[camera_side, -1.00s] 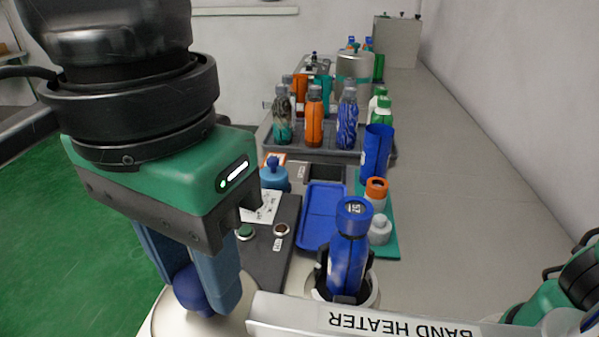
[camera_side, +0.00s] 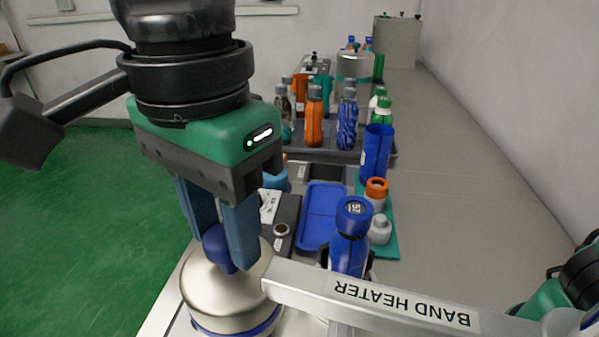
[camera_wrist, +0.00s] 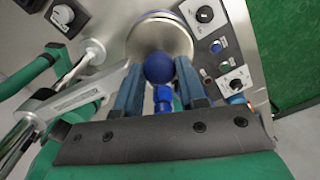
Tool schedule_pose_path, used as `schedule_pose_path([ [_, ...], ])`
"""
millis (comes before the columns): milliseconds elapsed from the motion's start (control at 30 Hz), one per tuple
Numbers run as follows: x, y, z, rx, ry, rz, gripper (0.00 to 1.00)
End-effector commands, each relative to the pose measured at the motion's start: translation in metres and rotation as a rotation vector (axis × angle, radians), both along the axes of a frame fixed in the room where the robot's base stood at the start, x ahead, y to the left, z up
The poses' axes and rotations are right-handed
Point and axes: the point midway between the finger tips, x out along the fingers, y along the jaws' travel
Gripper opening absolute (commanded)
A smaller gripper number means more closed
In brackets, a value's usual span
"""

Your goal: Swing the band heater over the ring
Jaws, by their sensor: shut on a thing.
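The band heater (camera_side: 225,293) is a silver dome with a blue lower rim, on a metal arm (camera_side: 370,298) labelled BAND HEATER that reaches to the right. My gripper (camera_side: 228,255) is shut on the dark blue knob (camera_side: 215,248) on top of the dome. In the wrist view the knob (camera_wrist: 158,68) sits between my fingers, with the silver dome (camera_wrist: 158,33) behind it. A blue bottle (camera_side: 350,245) stands upright in a dark holder right of the dome and behind the arm; the arm hides its lower part. I cannot make out the ring.
A blue tray (camera_side: 323,215) lies behind the bottle. Right of it, an orange-topped jar (camera_side: 377,190), a grey-capped jar (camera_side: 380,229) and a blue cup (camera_side: 376,152) stand on a teal mat. Several bottles stand farther back. The right bench is clear.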

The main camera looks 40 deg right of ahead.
Motion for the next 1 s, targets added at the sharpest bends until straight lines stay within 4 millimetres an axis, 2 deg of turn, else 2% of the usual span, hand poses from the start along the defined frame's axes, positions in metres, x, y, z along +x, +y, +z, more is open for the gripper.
schedule_pose_path([
  [200,0.021,-0.038,0.000,0.000,0.000,-0.194,0.00],
  [400,0.033,-0.078,0.000,0.000,0.000,-0.383,0.00],
  [700,0.038,-0.131,0.000,0.000,0.000,-0.628,0.00],
  [1000,0.034,-0.163,0.000,0.000,0.000,-0.777,0.00],
])
